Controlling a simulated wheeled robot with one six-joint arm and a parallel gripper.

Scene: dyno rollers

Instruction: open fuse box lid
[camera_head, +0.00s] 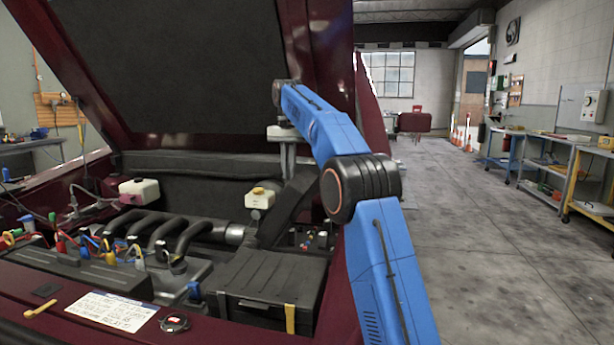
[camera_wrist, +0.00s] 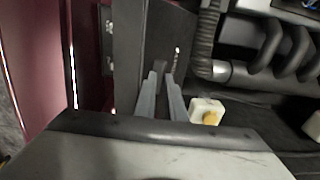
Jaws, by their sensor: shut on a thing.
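The fuse box (camera_head: 312,241) sits at the right side of the engine bay in the head view, with small coloured fuses showing. Its dark lid (camera_head: 287,214) stands raised and tilted beside the fuses. My gripper (camera_head: 288,174) points down at the lid's upper edge. In the wrist view, the two grey fingers of my gripper (camera_wrist: 162,77) are close together on the edge of the dark lid panel (camera_wrist: 165,40). The gripper is shut on the lid; the exact contact is small and dark.
A white reservoir with a yellow cap (camera_head: 260,199) stands left of the lid. A black box with a yellow strap (camera_head: 268,285) lies in front. Black curved pipes (camera_head: 165,232) are further left. The raised hood (camera_head: 185,70) hangs above; the red car side is close right.

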